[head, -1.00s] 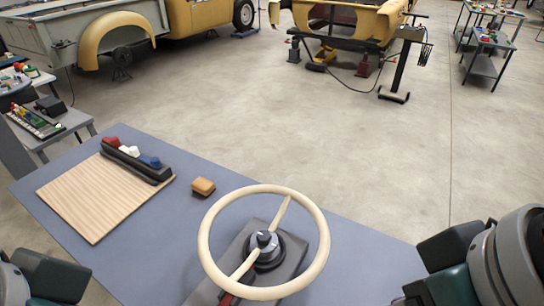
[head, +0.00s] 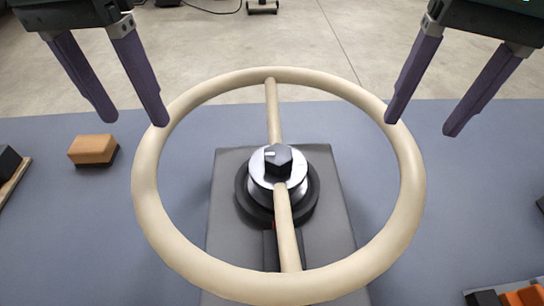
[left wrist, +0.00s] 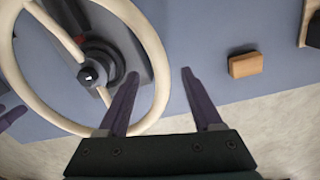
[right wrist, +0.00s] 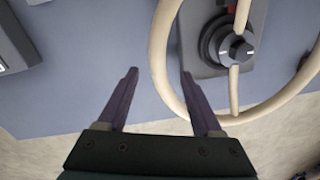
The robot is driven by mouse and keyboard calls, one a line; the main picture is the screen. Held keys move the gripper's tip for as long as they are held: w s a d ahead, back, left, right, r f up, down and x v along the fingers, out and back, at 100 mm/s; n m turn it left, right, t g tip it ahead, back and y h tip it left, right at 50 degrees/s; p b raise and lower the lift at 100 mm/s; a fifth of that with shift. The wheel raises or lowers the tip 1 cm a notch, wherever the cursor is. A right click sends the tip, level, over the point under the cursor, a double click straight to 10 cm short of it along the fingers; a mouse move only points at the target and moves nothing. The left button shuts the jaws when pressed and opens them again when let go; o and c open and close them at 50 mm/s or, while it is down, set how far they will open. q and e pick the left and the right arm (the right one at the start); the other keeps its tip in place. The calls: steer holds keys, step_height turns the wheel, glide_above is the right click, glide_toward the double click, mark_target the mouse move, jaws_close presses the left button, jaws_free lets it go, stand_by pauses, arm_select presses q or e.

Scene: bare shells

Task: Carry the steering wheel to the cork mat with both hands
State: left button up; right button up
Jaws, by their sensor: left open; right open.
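The cream steering wheel (head: 410,185) has two spokes and sits on a dark hub (head: 278,190) over a grey stand on the blue-grey table. My left gripper (head: 136,121) is open and empty at the wheel's far left rim. In the left wrist view the rim (left wrist: 163,85) passes between its fingers. My right gripper (head: 420,127) is open and empty at the far right rim. In the right wrist view the rim (right wrist: 158,65) shows between its fingers. I cannot tell whether any finger touches it. Only an edge of the cork mat (head: 14,182) shows at far left.
An orange-brown block (head: 92,149) with a dark base lies left of the wheel, between it and the mat. A dark object (head: 8,160) stands on the mat's edge. Orange pieces (head: 525,297) lie at the bottom right. The table's far edge is just beyond the wheel.

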arm_select(q)
steer(key=shift+d, duration=0.15)
arm_select(e)
steer(key=shift+d+r, duration=0.1)
steer(key=shift+d, duration=0.05)
arm_select(q)
step_height(320, 180, down, 10)
steer(key=shift+s+d, duration=0.15)
steer(key=shift+d, duration=0.15)
arm_select(e)
step_height(320, 180, down, 10)
steer(key=shift+a, duration=0.4)
arm_select(q)
steer(key=shift+r, duration=0.1)
jaws_close()
arm_select(e)
jaws_close()
steer(key=shift+w+r, duration=0.1)
